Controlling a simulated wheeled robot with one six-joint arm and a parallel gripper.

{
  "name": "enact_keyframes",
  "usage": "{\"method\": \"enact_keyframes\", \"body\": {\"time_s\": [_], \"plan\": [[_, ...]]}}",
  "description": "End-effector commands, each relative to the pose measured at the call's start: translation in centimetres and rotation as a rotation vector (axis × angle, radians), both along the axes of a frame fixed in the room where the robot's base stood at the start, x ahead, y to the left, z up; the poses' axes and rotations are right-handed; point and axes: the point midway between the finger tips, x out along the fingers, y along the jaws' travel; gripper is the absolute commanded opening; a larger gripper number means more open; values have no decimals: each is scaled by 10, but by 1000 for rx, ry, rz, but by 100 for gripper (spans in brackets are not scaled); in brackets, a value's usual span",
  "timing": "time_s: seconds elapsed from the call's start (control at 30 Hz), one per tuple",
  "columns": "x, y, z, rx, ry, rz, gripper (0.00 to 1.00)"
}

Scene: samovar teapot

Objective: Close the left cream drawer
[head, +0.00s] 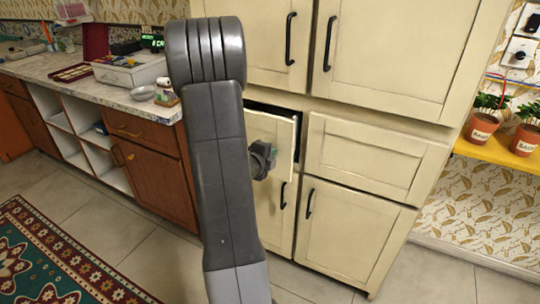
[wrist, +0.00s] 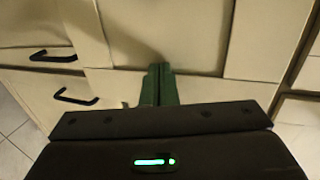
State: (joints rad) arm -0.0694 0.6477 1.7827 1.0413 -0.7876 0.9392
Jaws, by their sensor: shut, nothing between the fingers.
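The left cream drawer (head: 283,133) stands pulled out of the cream cabinet, with a dark gap above its front panel. My arm hides its left part. My gripper (head: 272,153) is in front of the drawer's front panel. In the wrist view the green fingers of my gripper (wrist: 158,84) are together and empty, pointing at a cream panel. I cannot tell whether they touch it. The drawer to the right (head: 375,155) sits flush in the cabinet.
Cream doors with black handles (head: 345,229) are below, and more doors (head: 398,50) above. A marble counter (head: 50,66) over a brown cabinet (head: 157,177) stands left. Potted plants (head: 480,127) sit on a yellow shelf at right. A patterned rug (head: 60,262) lies on the tiled floor.

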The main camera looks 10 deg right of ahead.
Motion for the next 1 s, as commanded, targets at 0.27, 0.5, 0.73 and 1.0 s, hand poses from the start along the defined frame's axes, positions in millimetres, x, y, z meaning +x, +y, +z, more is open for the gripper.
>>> {"method": "enact_keyframes", "body": {"time_s": [0.27, 0.5, 0.73, 1.0], "plan": [[51, -38, -1, -1, -2, -4, 0], [69, -51, 0, -1, -1, -1, 0], [70, -51, 2, -3, -4, -1, 0], [69, -53, 2, -4, -7, -1, 0]]}}
